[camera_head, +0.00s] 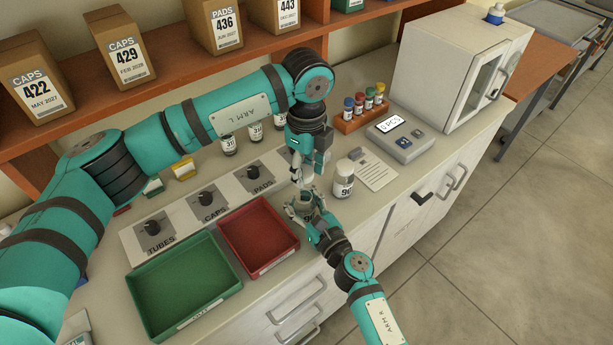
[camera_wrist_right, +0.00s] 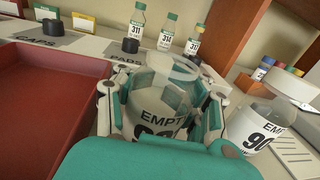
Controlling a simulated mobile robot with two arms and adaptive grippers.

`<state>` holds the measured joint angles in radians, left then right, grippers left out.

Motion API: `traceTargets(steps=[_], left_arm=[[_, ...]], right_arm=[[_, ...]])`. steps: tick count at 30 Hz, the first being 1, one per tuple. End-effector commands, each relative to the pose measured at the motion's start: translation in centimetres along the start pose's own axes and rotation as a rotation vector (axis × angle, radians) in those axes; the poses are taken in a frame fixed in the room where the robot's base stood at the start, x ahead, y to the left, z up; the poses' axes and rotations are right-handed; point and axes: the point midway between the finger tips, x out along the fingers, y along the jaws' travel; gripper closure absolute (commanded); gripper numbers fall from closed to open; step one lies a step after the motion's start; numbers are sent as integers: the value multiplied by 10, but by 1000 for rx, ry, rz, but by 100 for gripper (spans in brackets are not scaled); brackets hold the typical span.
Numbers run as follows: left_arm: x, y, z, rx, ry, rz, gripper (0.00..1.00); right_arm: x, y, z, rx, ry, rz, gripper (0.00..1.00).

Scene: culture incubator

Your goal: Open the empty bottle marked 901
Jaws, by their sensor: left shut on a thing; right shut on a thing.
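A clear bottle with a white label reading "EMPTY" and a partly hidden number starting 90 (camera_wrist_right: 158,124) stands upright in my right gripper (camera_wrist_right: 160,100), fingers on both sides. In the head view my right gripper (camera_head: 303,209) hides most of it.
A red tray (camera_head: 288,245) and a green tray (camera_head: 137,301) lie left of the grippers. A panel with black knobs (camera_head: 207,198) and several small vials (camera_head: 228,146) are behind. A sheet (camera_head: 374,172), a scale (camera_head: 403,139) and a tube rack (camera_head: 348,126) stand right.

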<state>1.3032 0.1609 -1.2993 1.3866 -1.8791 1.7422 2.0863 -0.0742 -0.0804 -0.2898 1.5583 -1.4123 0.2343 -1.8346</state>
Motion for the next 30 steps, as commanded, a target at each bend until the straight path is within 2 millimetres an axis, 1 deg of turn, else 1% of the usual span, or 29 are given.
traceTargets(steps=[2, 7, 8, 15, 18, 26, 29, 30], left_arm=[[-5, 0, 0, 1, 1, 1, 100], [-5, 0, -1, 1, 2, 1, 100], [-5, 0, -1, 1, 2, 1, 100], [-5, 0, -1, 1, 2, 1, 100], [-5, 0, -1, 1, 2, 1, 100], [-5, 0, -1, 1, 2, 1, 100], [-5, 0, -1, 1, 1, 1, 100], [-5, 0, -1, 1, 1, 1, 100]], right_arm=[[0, 0, 0, 0, 0, 0, 100], [0, 0, 0, 0, 0, 0, 100], [0, 0, 0, 0, 0, 0, 74], [0, 0, 0, 0, 0, 0, 42], [0, 0, 0, 0, 0, 0, 30], [0, 0, 0, 0, 0, 0, 30], [-6, 0, -1, 0, 1, 0, 30], [-11, 0, -1, 0, 2, -1, 30]])
